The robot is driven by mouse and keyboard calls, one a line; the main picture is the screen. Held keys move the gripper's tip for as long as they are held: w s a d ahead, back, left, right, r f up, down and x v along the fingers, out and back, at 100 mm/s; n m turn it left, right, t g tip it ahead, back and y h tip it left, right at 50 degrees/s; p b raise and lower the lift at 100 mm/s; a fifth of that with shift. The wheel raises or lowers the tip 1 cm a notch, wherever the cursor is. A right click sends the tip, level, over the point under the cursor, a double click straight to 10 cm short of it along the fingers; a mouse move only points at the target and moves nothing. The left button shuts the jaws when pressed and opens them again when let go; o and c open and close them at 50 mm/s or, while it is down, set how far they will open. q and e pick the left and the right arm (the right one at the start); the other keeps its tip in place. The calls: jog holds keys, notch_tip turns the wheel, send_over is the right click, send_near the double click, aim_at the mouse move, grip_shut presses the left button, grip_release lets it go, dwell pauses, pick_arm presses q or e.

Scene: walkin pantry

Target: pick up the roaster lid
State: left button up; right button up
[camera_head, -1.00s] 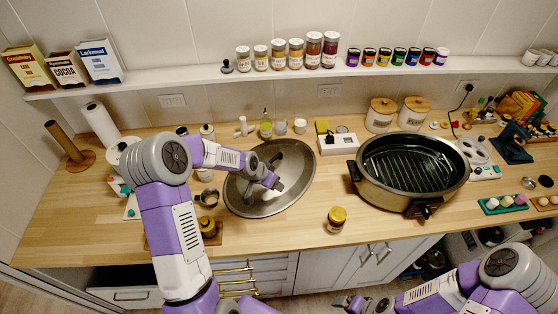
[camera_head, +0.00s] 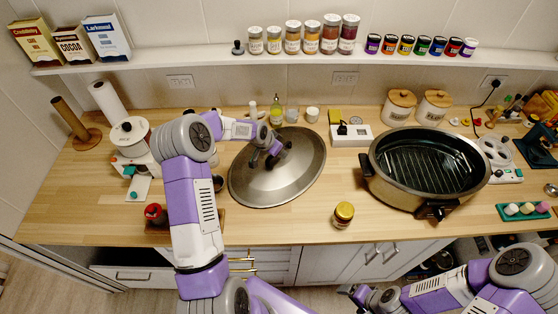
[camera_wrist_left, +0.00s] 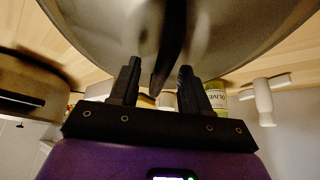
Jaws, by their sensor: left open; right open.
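The roaster lid (camera_head: 262,188) is a large round grey metal lid on the wooden counter, tilted in the head view. My left gripper (camera_head: 275,154) is over the middle of the lid, open. In the left wrist view the lid (camera_wrist_left: 240,30) fills the top. Its dark handle (camera_wrist_left: 168,60) shows between the two spread fingers of the left gripper (camera_wrist_left: 160,80); I cannot tell whether they touch it. The roaster (camera_head: 385,188), an oval metal pan with a dark rack inside, stands open to the right. My right gripper (camera_head: 353,291) is open and empty, low in front of the cabinets.
A small yellow-lidded jar (camera_head: 343,214) stands between lid and roaster near the front edge. An oil bottle (camera_head: 276,110) and a white cup (camera_head: 312,114) stand behind the lid. A white scale-like box (camera_head: 350,135) is behind right.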

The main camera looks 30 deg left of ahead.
pick_arm(q)
grip_shut()
dwell(1.4)
jog(key=shift+r, duration=0.15)
